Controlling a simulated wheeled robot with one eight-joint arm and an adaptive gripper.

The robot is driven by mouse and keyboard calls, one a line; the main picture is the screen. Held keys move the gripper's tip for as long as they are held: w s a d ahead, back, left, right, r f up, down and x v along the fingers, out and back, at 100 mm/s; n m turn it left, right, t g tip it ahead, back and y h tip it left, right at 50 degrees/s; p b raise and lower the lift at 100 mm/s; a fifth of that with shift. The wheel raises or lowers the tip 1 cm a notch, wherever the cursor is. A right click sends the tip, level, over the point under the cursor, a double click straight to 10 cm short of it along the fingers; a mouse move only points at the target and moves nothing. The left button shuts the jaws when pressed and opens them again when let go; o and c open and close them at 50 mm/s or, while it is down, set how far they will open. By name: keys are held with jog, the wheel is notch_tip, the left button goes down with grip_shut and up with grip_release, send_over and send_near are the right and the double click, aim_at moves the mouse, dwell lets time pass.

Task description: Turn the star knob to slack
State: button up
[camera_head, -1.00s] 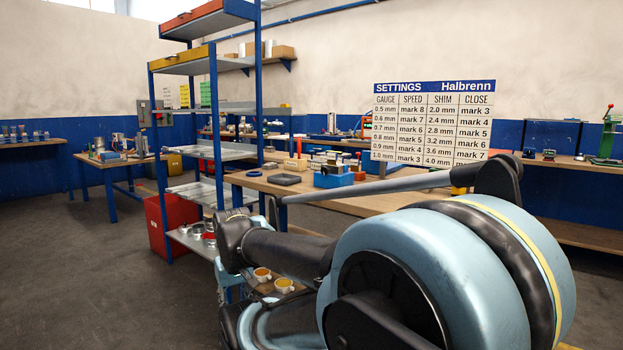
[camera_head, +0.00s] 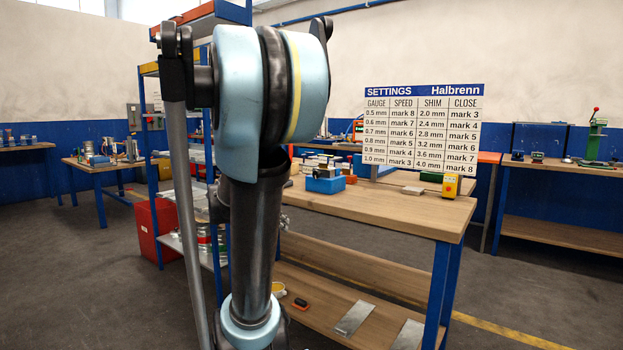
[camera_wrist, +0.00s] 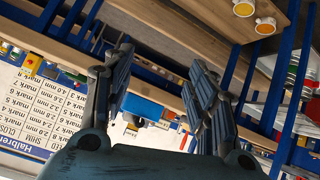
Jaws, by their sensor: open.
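I cannot make out a star knob in either view. My gripper (camera_wrist: 160,58) shows in the wrist view with its two fingers spread and nothing between them. Its fingers point towards a bench and shelves, which look tilted and upside down there. In the head view my raised arm covers the left middle and hides part of the bench and the rack; the gripper does not show clearly. The settings board (camera_head: 423,125) lists gauge, speed, shim and close marks. It stands above the wooden bench (camera_head: 400,207) and also shows upside down in the wrist view (camera_wrist: 40,105).
A blue block-like device (camera_head: 325,181) and a yellow box with a red button (camera_head: 451,186) sit on the bench. Metal plates (camera_head: 354,318) lie on its lower shelf. A red bin (camera_head: 157,232) stands left by the blue rack. Floor at the right is open.

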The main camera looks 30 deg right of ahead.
jog(key=w+d+r+m+t+h, duration=0.1)
jog(key=w+d+r+m+h, duration=0.3)
jog(key=w+d+r, duration=0.35)
jog(key=m+t+h, duration=0.1)
jog(key=m+h, duration=0.1)
jog(key=h, duration=0.1)
send_near(315, 174)
jog(key=shift+t, duration=0.3)
jog(key=x, duration=0.8)
jog(key=shift+s+d+f, duration=0.1)
jog(key=shift+s+d, duration=0.05)
jog(key=c, duration=1)
